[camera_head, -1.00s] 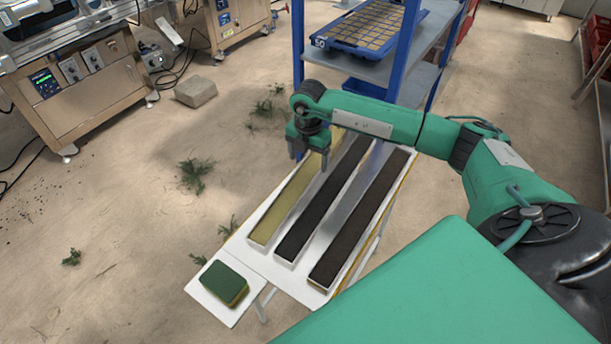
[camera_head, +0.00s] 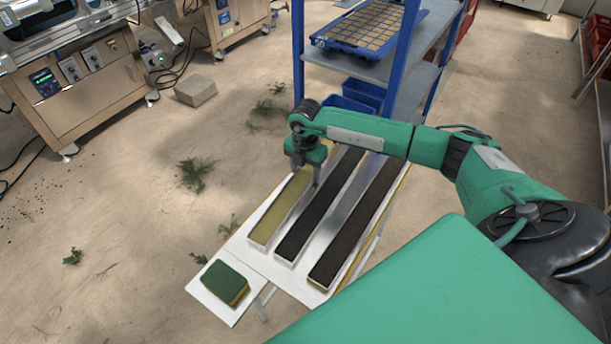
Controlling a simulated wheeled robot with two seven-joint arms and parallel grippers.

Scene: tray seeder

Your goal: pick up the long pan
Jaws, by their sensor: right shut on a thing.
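Three long narrow pans lie side by side on a white table (camera_head: 268,262). The left long pan (camera_head: 280,212) has a pale yellow-green filling; the middle long pan (camera_head: 318,207) and right long pan (camera_head: 358,222) have dark fillings. My right gripper (camera_head: 305,171) points down at the far part of the left pan, with one finger on each side. It is shut on this pan, which appears to rest on the table. The gripper and forearm hide the pans' far ends. My left gripper is not in view.
A green and yellow sponge-like block (camera_head: 225,283) lies on the table's near left end. A blue shelf rack (camera_head: 393,75) with a blue tray (camera_head: 372,24) stands close behind the table. Machines stand at the back left.

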